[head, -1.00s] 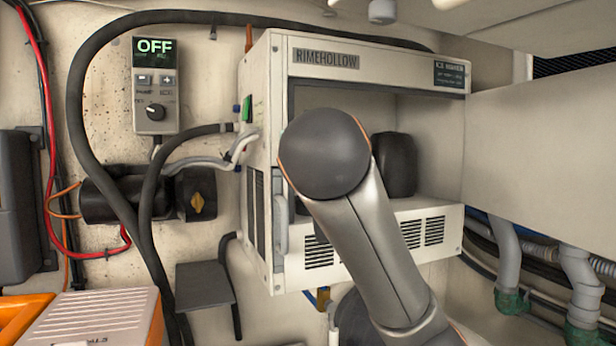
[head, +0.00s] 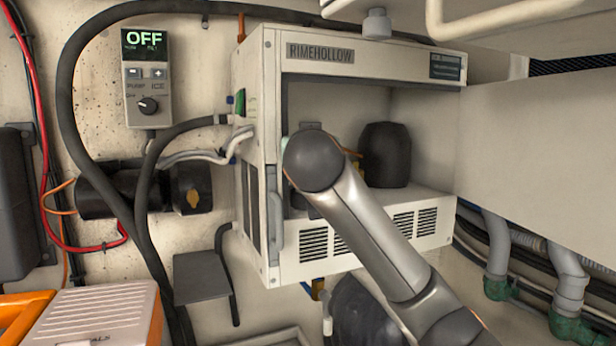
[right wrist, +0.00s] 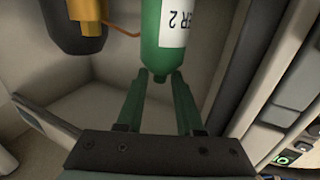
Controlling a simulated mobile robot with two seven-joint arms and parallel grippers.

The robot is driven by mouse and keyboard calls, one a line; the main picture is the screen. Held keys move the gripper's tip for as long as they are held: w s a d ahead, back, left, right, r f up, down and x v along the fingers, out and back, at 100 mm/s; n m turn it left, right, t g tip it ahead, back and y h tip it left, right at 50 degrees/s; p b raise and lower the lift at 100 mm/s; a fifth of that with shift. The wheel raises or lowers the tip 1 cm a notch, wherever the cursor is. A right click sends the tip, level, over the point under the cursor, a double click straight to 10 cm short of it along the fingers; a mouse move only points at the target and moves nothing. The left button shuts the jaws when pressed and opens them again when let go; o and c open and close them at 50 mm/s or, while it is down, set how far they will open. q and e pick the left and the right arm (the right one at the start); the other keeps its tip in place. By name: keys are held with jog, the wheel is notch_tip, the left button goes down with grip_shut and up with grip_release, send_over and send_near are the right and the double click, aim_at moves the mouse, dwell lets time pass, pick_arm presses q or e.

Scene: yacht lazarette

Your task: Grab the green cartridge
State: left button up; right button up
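The green cartridge (right wrist: 163,45) hangs into the top of the right wrist view, with a white label printed "ER 2" upside down. My right gripper (right wrist: 160,76) is open. Its two fingertips lie on either side of the cartridge's narrow tip; I cannot tell whether they touch it. In the head view my right arm reaches from the lower right into the open front of the Rimehollow ice maker (head: 292,97). Its rounded joint hides my gripper and the cartridge there. My left gripper is not in view.
A black canister (head: 386,155) stands inside the ice maker, right of my arm; an orange tube shows beside it. The open door panel (head: 550,150) extends right. A control box (head: 147,92) reading OFF hangs on the left wall. Hoses run nearby.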

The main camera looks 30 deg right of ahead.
jog(key=shift+c, duration=0.3)
grip_shut()
dwell(1.0)
